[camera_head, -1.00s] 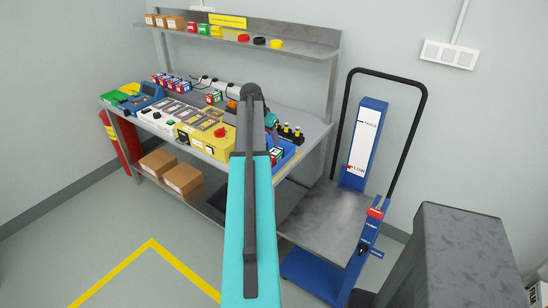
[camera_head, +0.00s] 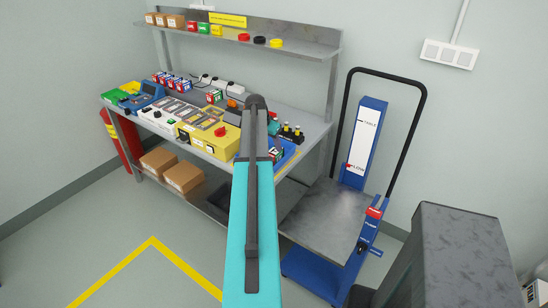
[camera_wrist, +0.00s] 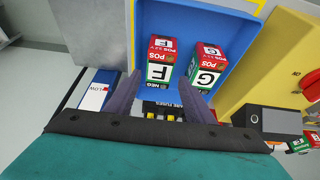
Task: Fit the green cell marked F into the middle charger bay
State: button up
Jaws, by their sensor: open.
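The cell marked F (camera_wrist: 160,64) stands in a blue tray (camera_wrist: 185,18) in the wrist view, with a red end marked POS and a green band marked NEG. A similar cell marked G (camera_wrist: 206,66) stands just to its right. I cannot tell if the fingers touch the cells. In the head view my arm partly hides the blue tray (camera_head: 290,150). A row of units with grey bays (camera_head: 178,109) stands on the bench; the middle charger bay is not clear.
A yellow unit with a red knob (camera_head: 220,131) stands beside the tray, and also shows in the wrist view (camera_wrist: 285,62). Dark fittings with yellow tops (camera_head: 291,131) stand behind the tray. A blue lift trolley (camera_head: 362,150) is to the right.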

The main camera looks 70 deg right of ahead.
aim_at(274, 151)
jog(key=shift+p+x, duration=1.2)
jog(key=shift+x, duration=1.25)
grip_shut()
jog(key=shift+r, duration=0.15)
notch_tip(274, 151, up, 10)
jog(key=b, duration=0.3)
